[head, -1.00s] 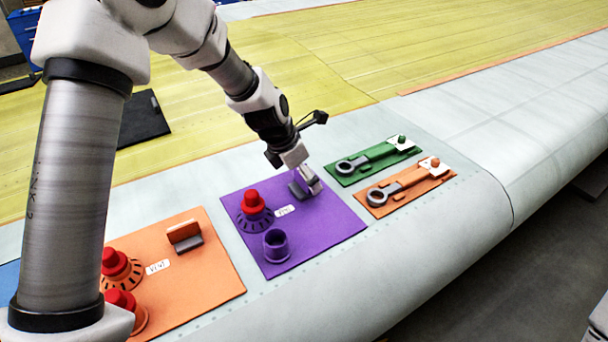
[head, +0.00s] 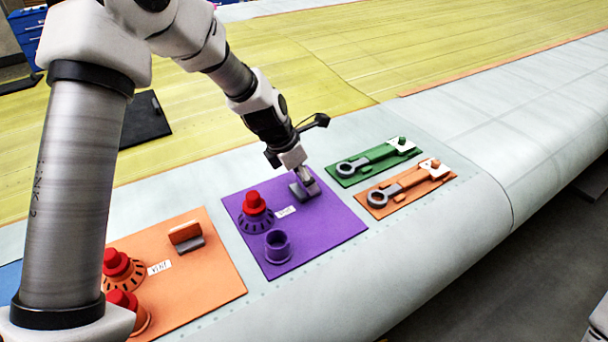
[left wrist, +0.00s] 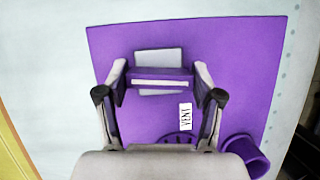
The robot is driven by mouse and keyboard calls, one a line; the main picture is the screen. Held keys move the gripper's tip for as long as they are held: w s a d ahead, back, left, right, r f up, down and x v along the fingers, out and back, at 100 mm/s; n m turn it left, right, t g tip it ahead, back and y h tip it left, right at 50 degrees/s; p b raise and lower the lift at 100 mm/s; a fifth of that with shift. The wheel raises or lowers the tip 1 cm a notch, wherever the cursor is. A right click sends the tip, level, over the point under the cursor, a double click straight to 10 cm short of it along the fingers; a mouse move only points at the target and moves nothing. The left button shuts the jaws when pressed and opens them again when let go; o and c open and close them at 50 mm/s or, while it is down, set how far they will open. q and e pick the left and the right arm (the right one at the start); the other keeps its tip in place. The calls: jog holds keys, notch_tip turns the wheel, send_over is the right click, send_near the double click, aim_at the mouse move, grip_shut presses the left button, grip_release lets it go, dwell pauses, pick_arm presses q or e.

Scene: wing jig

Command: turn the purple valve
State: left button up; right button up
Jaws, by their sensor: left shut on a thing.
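The purple valve (left wrist: 160,73) is a bar handle on a grey base, near the far edge of the purple panel (head: 335,217). My left gripper (head: 305,188) reaches down to it from above. In the left wrist view the fingers of the left gripper (left wrist: 158,82) sit at both ends of the bar and are shut on it. A white VENT label (left wrist: 186,116) lies beside the valve. In the head view the gripper hides most of the handle. My right gripper is not in view.
On the same panel stand a red-topped purple knob (head: 254,207) and an open purple cup (head: 277,246). An orange panel (head: 205,285) with its own handle (head: 185,233) lies to the left. Green (head: 375,160) and orange (head: 412,190) wrench plates lie to the right.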

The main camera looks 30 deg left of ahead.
pick_arm(q)
jog(key=m+g+p, duration=0.1)
jog(key=m, duration=0.1)
jog(key=m+h+p, duration=0.1)
jog(key=m, duration=0.2)
jog(key=shift+g+p, duration=0.3)
jog(key=shift+g, duration=0.1)
jog(key=m+p, duration=0.1)
jog(key=m, duration=0.1)
jog(key=m+g+p, duration=0.1)
jog(key=m, duration=0.1)
jog(key=shift+g+h, duration=0.3)
jog(key=shift+h, duration=0.1)
jog(key=m+g+p, duration=0.1)
jog(key=m, duration=0.3)
jog(key=shift+f+m+g+y+p, duration=0.15)
jog(key=shift+m+g, duration=0.3)
jog(key=shift+m, duration=0.45)
jog(key=shift+r+m+g+y+p, duration=0.15)
jog(key=shift+m+g, duration=0.3)
jog(key=shift+m, duration=0.45)
jog(key=shift+f, duration=0.1)
jog(key=o, duration=1.1)
jog(key=shift+o, duration=0.2)
